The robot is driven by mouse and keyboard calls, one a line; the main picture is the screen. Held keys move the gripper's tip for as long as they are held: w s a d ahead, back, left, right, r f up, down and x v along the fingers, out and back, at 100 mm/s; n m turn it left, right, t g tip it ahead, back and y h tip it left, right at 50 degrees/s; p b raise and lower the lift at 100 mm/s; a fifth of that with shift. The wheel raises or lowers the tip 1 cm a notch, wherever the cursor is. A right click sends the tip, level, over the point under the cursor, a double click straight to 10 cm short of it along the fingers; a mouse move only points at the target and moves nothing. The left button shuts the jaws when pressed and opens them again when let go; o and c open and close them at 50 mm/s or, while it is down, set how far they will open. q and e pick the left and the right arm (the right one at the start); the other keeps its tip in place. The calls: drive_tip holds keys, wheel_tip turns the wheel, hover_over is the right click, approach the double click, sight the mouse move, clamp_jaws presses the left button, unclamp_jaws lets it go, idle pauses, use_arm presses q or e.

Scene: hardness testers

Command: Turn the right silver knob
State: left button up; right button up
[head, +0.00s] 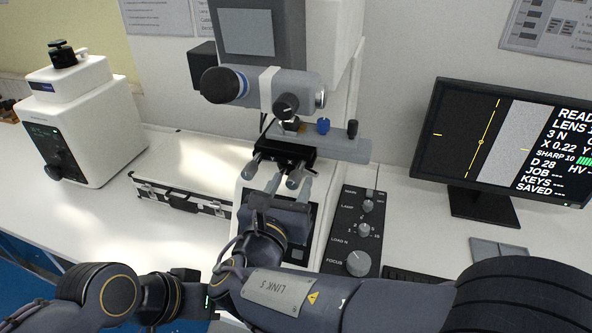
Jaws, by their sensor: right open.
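The tester's stage (285,148) stands in the middle of the head view, with silver knobs pointing toward me. The right silver knob (295,174) is at the stage's front right, and the left silver knob (252,166) is at its front left. My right gripper (290,184) is open, with its grey fingers around the front of the right knob, one on each side. I cannot tell whether they touch it. My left gripper (190,297) is low at the left of centre, away from the knobs; its fingers are hidden or unclear.
A control panel (341,225) with several dials stands right of the stage. The microscope head (262,90) hangs above it. A silver case (180,197) and a white tester (85,125) are to the left. A monitor (490,145) stands at the right.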

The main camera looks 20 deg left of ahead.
sight(297, 175)
drive_tip(key=shift+w+d, duration=0.1)
drive_tip(key=shift+w, duration=1.9)
drive_tip(key=shift+f, duration=0.1)
clamp_jaws()
